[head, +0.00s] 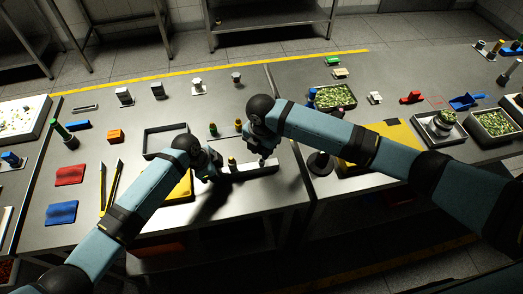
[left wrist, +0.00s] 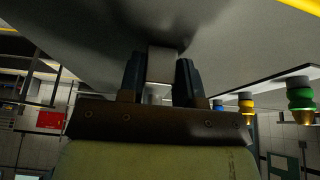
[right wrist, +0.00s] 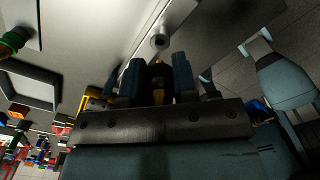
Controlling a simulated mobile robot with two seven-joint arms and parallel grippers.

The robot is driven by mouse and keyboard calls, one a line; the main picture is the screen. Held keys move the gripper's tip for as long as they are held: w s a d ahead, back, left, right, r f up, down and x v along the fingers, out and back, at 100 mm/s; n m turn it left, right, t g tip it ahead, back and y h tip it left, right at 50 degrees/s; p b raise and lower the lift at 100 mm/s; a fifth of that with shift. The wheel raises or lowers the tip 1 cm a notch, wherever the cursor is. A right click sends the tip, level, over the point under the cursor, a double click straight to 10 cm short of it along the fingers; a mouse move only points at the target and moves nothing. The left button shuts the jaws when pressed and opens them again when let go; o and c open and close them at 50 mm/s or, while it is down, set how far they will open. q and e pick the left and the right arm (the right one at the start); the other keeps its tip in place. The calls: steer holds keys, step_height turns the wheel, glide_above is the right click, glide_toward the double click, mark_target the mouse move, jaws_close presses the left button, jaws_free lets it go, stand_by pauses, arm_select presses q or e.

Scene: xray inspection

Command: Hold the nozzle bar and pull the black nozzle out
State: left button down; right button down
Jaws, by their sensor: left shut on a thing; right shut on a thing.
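My right gripper (head: 265,158) is over the bar's right part. In the right wrist view its fingers (right wrist: 158,80) are shut on the black nozzle (right wrist: 157,73), which is dark with a yellow part below. A round grey socket (right wrist: 159,42) shows on the bar beside it. Whether the nozzle still touches the bar is hidden.
A yellow-topped nozzle (head: 232,161) stands by the bar between my grippers. A green nozzle (head: 213,129) and another yellow one (head: 238,126) stand behind. A dark open tray (head: 165,141) lies left, and a dark round stand (head: 320,163) stands right of the bar.

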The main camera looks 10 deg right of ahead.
stand_by(0.3)
arm_select(q)
steer(key=c, duration=0.7)
jaws_free()
steer(key=shift+c, duration=0.2)
steer(key=v, duration=1.2)
